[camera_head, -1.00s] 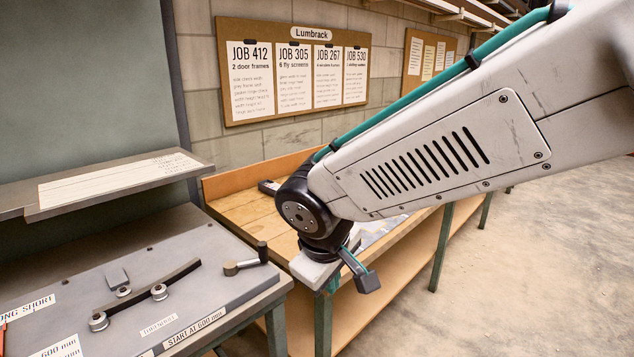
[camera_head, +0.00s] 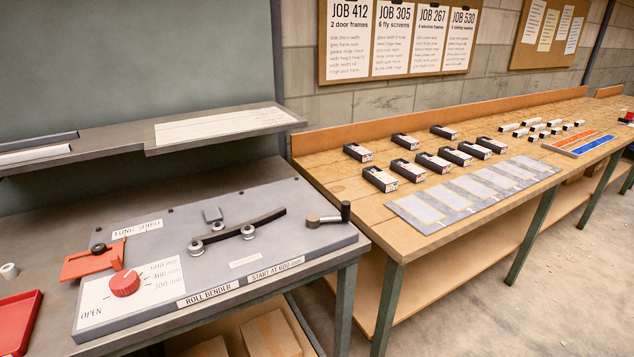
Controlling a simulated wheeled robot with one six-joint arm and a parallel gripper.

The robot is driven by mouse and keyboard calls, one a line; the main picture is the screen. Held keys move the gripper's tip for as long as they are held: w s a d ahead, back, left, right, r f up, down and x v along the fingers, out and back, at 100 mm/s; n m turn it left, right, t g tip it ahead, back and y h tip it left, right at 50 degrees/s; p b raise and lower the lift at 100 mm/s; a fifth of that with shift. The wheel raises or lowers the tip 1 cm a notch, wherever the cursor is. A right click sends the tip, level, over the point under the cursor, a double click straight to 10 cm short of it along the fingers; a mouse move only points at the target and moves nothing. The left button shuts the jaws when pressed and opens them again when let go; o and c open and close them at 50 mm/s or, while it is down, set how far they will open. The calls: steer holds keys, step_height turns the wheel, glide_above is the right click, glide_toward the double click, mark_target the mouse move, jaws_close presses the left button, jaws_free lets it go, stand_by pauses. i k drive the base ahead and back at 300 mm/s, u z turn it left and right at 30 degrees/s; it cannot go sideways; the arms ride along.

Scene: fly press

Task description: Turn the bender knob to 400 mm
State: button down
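The bender knob (camera_head: 125,283) is a round red dial on a white label plate (camera_head: 160,292) at the front left of the grey roll bender (camera_head: 290,240). The plate reads 600 mm, 400 mm and 300 mm at the knob's right and OPEN at its lower left. A small light mark shows on the knob, but I cannot tell which setting it points to. A dark curved bar (camera_head: 262,222) lies against the rollers. A crank handle (camera_head: 330,217) stands at the bender's right end. My gripper is out of view.
A red tray (camera_head: 18,322) lies at the left edge. A shelf (camera_head: 140,136) overhangs behind. A wooden bench (camera_head: 345,190) with several dark boxes stands at right.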

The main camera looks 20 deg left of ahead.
mark_target(124, 283)
steer(key=u, duration=1.5)
